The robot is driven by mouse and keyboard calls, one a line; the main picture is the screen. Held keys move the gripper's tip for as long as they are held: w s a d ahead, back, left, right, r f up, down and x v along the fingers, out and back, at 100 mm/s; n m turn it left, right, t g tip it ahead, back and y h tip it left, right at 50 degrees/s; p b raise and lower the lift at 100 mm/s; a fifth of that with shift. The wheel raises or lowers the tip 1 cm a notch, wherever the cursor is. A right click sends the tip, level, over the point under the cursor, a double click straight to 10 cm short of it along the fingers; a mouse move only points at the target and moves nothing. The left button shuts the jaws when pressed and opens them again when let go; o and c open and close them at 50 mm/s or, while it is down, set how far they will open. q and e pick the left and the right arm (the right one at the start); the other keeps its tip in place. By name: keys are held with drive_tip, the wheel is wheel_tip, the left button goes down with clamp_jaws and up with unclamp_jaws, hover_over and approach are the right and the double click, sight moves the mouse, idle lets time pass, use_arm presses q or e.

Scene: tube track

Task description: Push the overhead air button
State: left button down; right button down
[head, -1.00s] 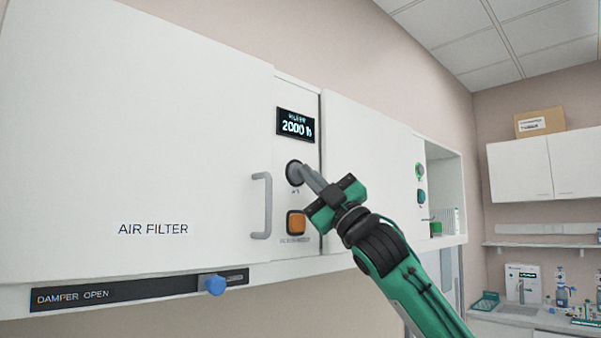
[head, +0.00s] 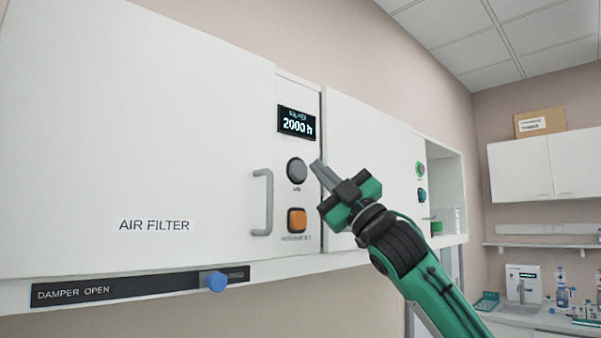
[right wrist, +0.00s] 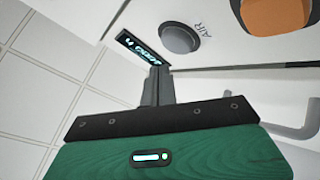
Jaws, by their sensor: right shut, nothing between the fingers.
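The round grey air button (head: 297,170) sits on the narrow panel of the overhead cabinet, below a display (head: 296,122) reading 2000 h. In the right wrist view the button (right wrist: 180,39) shows with the label AIR beside it. My right gripper (head: 316,164) is shut and empty. Its fingertips are just right of the button in the head view and look apart from it. In the right wrist view the fingers (right wrist: 157,72) point toward the panel, near the display. My left gripper is not in view.
An orange square button (head: 296,220) sits below the grey one. A door handle (head: 263,203) stands out at the left on the AIR FILTER door (head: 130,130). A blue damper knob (head: 216,282) is on the lower edge. Green-ringed controls (head: 420,170) are further right.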

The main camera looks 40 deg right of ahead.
drive_tip(key=shift+s+d+b, duration=0.2)
drive_tip(key=shift+s+b, duration=0.2)
drive_tip(key=shift+s, duration=2.15)
